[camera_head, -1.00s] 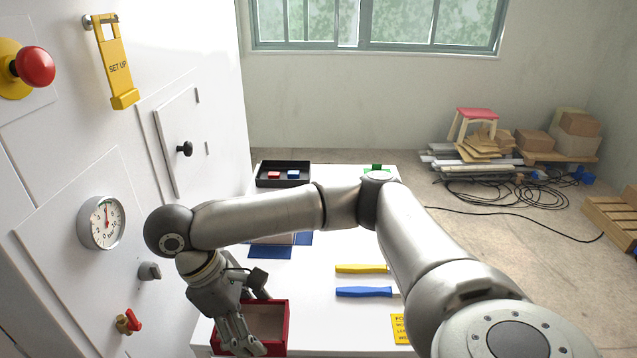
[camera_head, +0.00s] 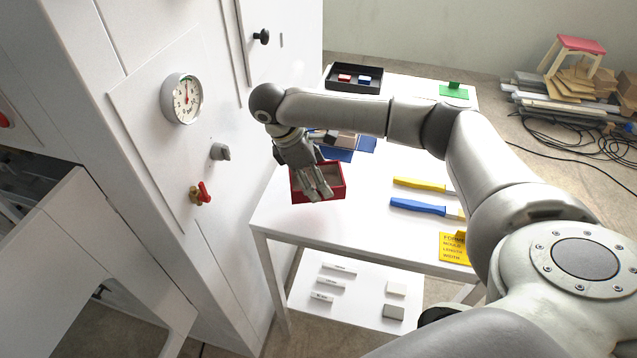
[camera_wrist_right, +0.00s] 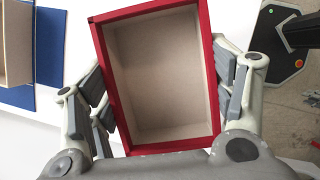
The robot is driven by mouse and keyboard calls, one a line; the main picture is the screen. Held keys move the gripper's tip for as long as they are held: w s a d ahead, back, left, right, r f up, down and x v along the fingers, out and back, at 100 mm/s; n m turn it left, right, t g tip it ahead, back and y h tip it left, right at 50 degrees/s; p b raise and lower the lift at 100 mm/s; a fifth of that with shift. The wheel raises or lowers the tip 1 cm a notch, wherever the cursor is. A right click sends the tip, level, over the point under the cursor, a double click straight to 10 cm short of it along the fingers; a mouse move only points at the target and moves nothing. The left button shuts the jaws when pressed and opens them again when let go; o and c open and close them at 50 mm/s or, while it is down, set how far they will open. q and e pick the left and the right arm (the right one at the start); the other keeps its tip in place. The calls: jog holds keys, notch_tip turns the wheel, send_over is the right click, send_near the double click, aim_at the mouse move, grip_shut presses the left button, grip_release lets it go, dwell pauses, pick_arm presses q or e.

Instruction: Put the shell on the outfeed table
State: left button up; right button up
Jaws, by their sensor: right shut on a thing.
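The shell is an open red box with a pale lining (camera_head: 331,175). My right gripper (camera_head: 317,187) is shut on it in the head view, at the left side of the white table. The wrist view shows the shell (camera_wrist_right: 162,75) with its open side to the camera and grey fingers on both sides. I cannot tell whether its underside touches the tabletop. The white table (camera_head: 370,232) has a lower shelf; nothing visible marks it as the outfeed table. My left gripper is out of view.
A white machine front with a gauge (camera_head: 182,99) and red-handled valve (camera_head: 201,193) stands close left of the shell. Blue sheets (camera_head: 338,155), yellow-handled (camera_head: 420,184) and blue-handled (camera_head: 417,206) tools, a yellow card (camera_head: 453,249) and a black tray (camera_head: 354,87) occupy the tabletop. Its front left is bare.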

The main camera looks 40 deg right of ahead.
aim_at(313, 181)
jog(key=shift+w+d+f, duration=0.3)
jog(key=shift+w+f, duration=0.1)
jog(key=shift+f, duration=0.15)
jog(key=shift+w+d+f, duration=0.3)
jog(key=shift+w+f, duration=0.1)
jog(key=shift+f, duration=0.15)
jog(key=shift+f+p, duration=0.35)
jog(key=shift+f, duration=1.2)
jog(key=o, duration=1)
jog(key=shift+f, duration=0.1)
jog(key=shift+o, duration=0.2)
jog(key=b+v, duration=0.2)
jog(key=v, duration=0.9)
jog(key=shift+r, duration=0.2)
jog(key=shift+a+r, duration=0.2)
jog(key=shift+r, duration=0.2)
jog(key=shift+w, duration=0.1)
